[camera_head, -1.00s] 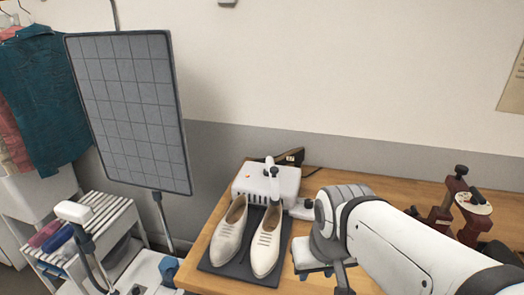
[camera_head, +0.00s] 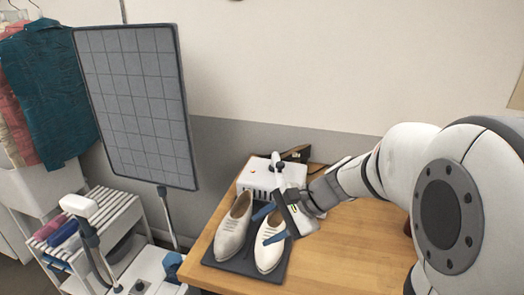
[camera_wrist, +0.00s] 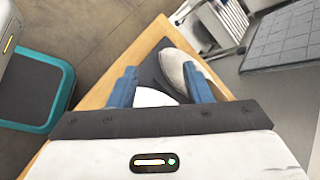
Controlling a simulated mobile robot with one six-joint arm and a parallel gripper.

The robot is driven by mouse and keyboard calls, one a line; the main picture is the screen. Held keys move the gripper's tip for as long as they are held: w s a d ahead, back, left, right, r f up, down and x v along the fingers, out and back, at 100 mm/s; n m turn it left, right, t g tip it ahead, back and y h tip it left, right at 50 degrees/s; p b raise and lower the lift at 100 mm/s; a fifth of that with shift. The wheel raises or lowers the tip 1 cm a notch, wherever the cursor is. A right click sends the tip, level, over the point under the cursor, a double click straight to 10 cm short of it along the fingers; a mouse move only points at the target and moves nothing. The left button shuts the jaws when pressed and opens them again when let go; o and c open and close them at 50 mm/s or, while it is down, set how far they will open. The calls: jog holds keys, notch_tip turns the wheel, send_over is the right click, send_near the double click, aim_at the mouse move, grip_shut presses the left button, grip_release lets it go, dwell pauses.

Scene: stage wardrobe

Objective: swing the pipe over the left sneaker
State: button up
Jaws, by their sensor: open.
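The white left sneaker (camera_head: 234,226) and the white right sneaker (camera_head: 268,246) stand side by side on a dark mat (camera_head: 238,262). The left sneaker (camera_wrist: 178,66) shows beyond, by the right-hand finger. The pipe is not seen there.
The wooden table (camera_head: 345,240) is clear to the right. A grid panel (camera_head: 135,105) stands at the left, behind a white slatted rack (camera_head: 112,215). A teal-rimmed dark platform (camera_wrist: 35,92) is on the floor in the wrist view.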

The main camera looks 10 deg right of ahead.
jog(key=w+d+m+t+y+b, duration=0.1)
jog(key=w+d+m+t+y, duration=0.25)
jog(key=w+m, duration=0.65)
jog(key=m+t, duration=0.6)
jog(key=t, duration=0.2)
send_near(281, 163)
jog(key=x, duration=0.3)
jog(key=shift+h, duration=0.35)
jog(key=x, duration=0.7)
jog(key=shift+s+a+f+p, duration=0.1)
jog(key=shift+a+p, duration=0.15)
jog(key=shift+p, duration=0.1)
grip_shut()
jog(key=shift+d, duration=0.35)
jog(key=shift+a, duration=0.25)
